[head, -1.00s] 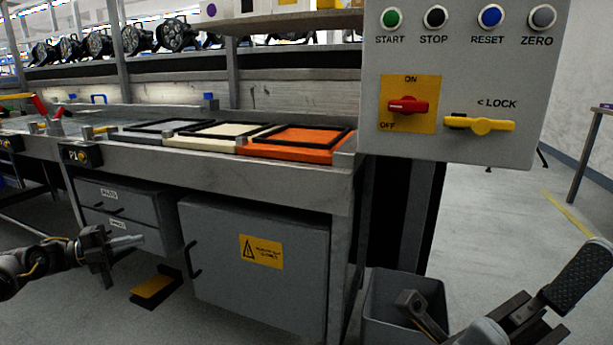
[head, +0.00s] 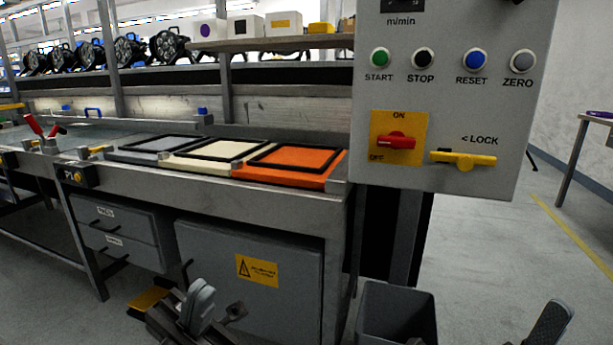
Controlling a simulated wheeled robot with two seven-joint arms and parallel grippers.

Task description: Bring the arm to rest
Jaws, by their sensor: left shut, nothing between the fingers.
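My left gripper (head: 205,312) is low in the head view, left of centre, in front of the workbench cabinet. It is shut and empty, and its fingers touch nothing that I can see. Much of the left arm is below the frame's edge. At the bottom right, a dark end part of my right arm or gripper (head: 550,327) shows. The rest of it is cut off by the frame, so its jaws cannot be made out.
The workbench cabinet (head: 290,300) stands close behind the left gripper. A grey bin (head: 400,300) is at the bottom centre right. Orange (head: 285,178), cream and grey framed panels lie on the bench. A control panel (head: 440,110) hangs at the right, with open floor (head: 500,240) beyond.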

